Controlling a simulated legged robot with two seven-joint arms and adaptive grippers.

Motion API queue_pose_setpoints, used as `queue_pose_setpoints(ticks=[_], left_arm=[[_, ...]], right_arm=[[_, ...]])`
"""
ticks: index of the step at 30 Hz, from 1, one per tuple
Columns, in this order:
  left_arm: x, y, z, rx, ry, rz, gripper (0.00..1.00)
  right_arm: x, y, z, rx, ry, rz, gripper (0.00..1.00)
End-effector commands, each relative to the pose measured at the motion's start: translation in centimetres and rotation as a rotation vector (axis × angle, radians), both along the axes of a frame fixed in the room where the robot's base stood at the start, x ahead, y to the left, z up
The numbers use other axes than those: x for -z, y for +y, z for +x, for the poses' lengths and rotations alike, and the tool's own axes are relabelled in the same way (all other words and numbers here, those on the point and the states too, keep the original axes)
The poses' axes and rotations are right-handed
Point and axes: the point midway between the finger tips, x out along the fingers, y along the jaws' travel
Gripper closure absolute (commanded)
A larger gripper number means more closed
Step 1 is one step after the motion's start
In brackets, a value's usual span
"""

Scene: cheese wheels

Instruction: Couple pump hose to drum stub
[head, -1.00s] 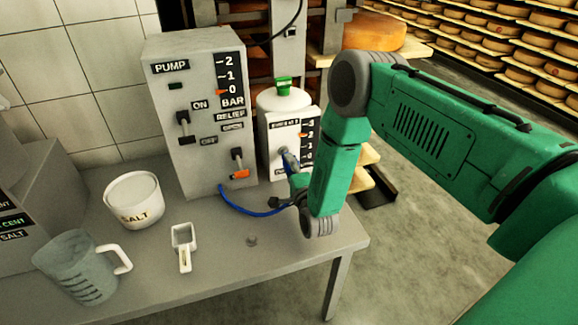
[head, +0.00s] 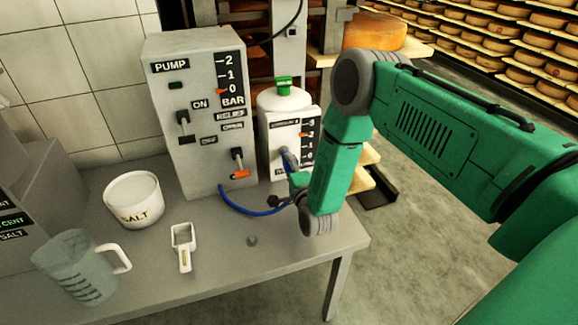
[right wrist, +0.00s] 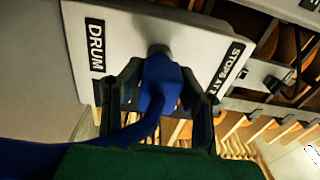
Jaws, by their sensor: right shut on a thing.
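The pump (head: 196,110) is a grey box on the table with a gauge strip, an ON switch and a relief lever with an orange tip. A blue hose (head: 243,211) runs from its base to my right gripper (head: 291,177) in front of the white drum (head: 286,137). In the right wrist view the two dark fingers (right wrist: 168,95) are shut on the blue hose end (right wrist: 158,80). The hose end meets the grey stub (right wrist: 158,49) on the drum face (right wrist: 128,38). Whether it is fully seated cannot be told. My left gripper is not in view.
On the table (head: 225,265) stand a salt tub (head: 133,200), a clear jug (head: 80,265), a white scoop (head: 184,248) and a small grey piece (head: 252,240). Cheese shelves (head: 490,50) stand behind. The table's front right is clear.

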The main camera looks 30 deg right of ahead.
Motion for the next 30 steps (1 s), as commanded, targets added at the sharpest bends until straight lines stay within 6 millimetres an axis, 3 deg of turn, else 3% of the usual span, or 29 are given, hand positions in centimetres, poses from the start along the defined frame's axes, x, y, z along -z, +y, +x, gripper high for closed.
queue_pose_setpoints(ticks=[23, 24, 26, 30], left_arm=[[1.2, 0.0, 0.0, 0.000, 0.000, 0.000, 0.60], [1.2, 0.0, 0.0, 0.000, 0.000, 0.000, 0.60], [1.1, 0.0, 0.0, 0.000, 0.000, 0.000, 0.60], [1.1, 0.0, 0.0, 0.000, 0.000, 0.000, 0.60]], right_arm=[[0.0, -0.5, 1.9, 0.000, -0.003, 0.000, 1.00], [0.0, -0.5, 2.0, 0.000, -0.002, 0.000, 0.67], [-0.1, -0.5, 2.0, 0.000, -0.001, 0.000, 0.46], [-0.1, -0.5, 1.9, 0.000, -0.001, 0.000, 0.46]])
